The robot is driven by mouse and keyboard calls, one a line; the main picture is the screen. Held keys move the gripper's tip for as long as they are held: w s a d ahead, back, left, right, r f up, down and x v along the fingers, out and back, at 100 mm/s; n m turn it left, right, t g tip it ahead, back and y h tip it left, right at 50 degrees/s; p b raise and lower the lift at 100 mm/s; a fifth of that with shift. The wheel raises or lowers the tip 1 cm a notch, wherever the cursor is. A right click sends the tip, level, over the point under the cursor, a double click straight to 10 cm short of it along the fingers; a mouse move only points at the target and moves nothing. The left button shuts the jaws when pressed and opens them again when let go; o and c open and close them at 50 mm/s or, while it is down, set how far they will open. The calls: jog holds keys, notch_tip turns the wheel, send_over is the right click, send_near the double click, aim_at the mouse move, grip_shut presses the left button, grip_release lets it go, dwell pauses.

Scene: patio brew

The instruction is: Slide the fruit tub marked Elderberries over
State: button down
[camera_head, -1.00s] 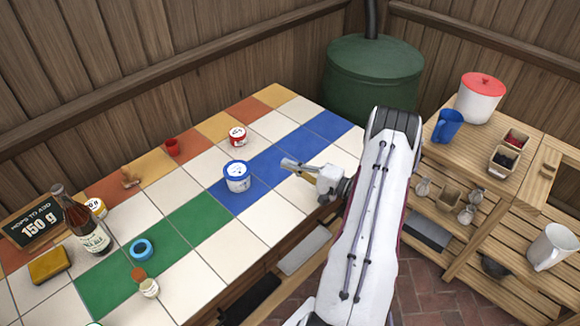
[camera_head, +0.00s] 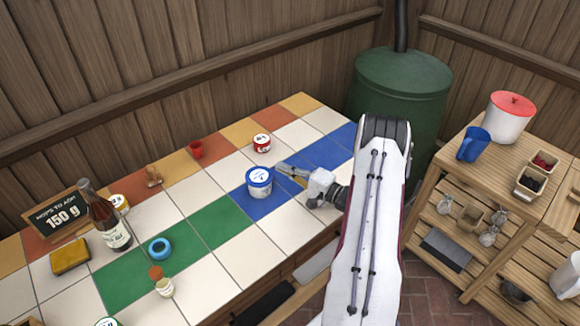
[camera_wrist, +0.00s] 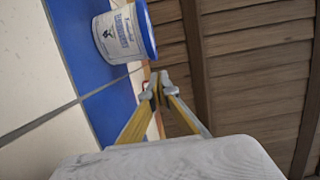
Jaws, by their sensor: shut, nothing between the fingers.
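A white tub with a blue rim (camera_head: 259,184) stands upright on the blue tile strip of the counter. Its label is too small to read in the head view. In the wrist view the tub (camera_wrist: 122,34) shows a printed label whose words I cannot make out. My gripper (camera_head: 280,169) is shut and empty, low over the blue tiles just right of the tub. In the wrist view its fingertips (camera_wrist: 156,88) are close to the tub; I cannot tell whether they touch it.
A red cup (camera_head: 196,150) stands behind the tub. A bottle (camera_head: 108,224), a blue ring (camera_head: 159,248), a sponge (camera_head: 71,256) and a sign (camera_head: 60,215) are at the left.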

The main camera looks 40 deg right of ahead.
jog(key=shift+a, duration=0.65)
jog(key=a, duration=2)
jog(key=shift+a, duration=0.25)
jog(key=shift+d, duration=0.15)
jog(key=shift+d, duration=0.75)
jog(key=d, duration=0.2)
jog(key=shift+s+d, duration=0.25)
jog(key=shift+d, duration=0.05)
jog(key=v, duration=0.6)
jog(key=shift+s, duration=0.35)
jog(key=shift+v, duration=1.45)
